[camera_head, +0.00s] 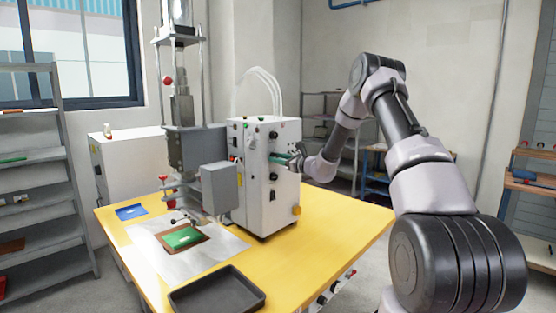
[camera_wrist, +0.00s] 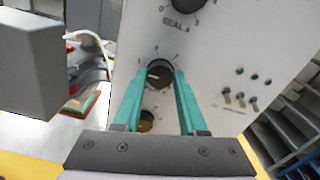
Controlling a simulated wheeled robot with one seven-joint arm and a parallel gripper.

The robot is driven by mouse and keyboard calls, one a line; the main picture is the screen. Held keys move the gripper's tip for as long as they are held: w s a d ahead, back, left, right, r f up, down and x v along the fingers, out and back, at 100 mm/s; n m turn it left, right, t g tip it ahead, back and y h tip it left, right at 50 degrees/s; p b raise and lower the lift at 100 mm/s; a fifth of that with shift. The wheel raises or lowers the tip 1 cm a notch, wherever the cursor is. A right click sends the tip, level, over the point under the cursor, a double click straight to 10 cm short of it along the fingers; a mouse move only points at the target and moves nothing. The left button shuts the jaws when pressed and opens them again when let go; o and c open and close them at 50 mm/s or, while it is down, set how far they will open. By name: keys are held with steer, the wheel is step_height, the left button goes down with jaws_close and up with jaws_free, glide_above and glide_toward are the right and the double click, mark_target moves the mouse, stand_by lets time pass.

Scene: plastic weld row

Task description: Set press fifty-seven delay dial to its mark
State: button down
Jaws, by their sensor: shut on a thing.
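The white control box of the press (camera_head: 262,195) stands on the yellow table. In the wrist view, a black round dial (camera_wrist: 160,73) with a pale pointer line sits on the box's panel, with tick marks around it. My gripper (camera_wrist: 162,75) has its two teal fingers on either side of this dial, shut on it. The dial's pointer appears to lie roughly level, but its exact mark is too small to tell. Another black dial (camera_wrist: 187,4), with a label partly reading "SEAL", is above it. In the head view my gripper (camera_head: 283,159) reaches the box's right panel.
Several small toggles (camera_wrist: 240,99) are at right on the panel. A grey box (camera_head: 220,187) juts out at the press's left. A black tray (camera_head: 217,293) lies at the table's front.

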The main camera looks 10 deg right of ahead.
steer(key=m, duration=1.2)
steer(key=shift+s+m, duration=0.1)
steer(key=shift+m, duration=0.2)
stand_by(0.4)
steer(key=shift+c, duration=2.4)
jaws_free()
steer(key=v, duration=1)
steer(key=shift+s+d, duration=0.2)
steer(key=shift+s, duration=0.1)
